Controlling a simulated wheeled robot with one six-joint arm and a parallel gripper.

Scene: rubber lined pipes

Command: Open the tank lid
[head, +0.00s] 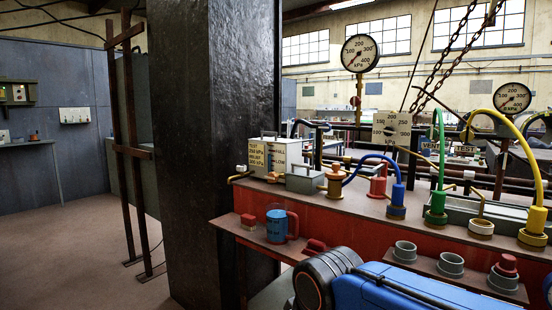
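A white box-shaped tank (283,158) stands at the left end of the red bench, with writing on its left face and HIGH and LOW marks beside a blue level strip on its front. Its flat top (266,141) carries a small handle and looks shut. A smaller grey box (301,182) with a handle on top sits just in front and to the right of it; it also looks closed. I cannot tell for sure which of the two is the tank meant. My gripper is not in view; blue and dark parts of my arm show at the bottom.
A thick dark pillar (215,150) rises left of the bench. A blue jug (277,224) stands on the lower shelf (262,240). A brass fitting (335,182), blue hose (372,160) and dial gauges (360,53) crowd the bench right of the tank. Grey cups (451,264) line the front shelf.

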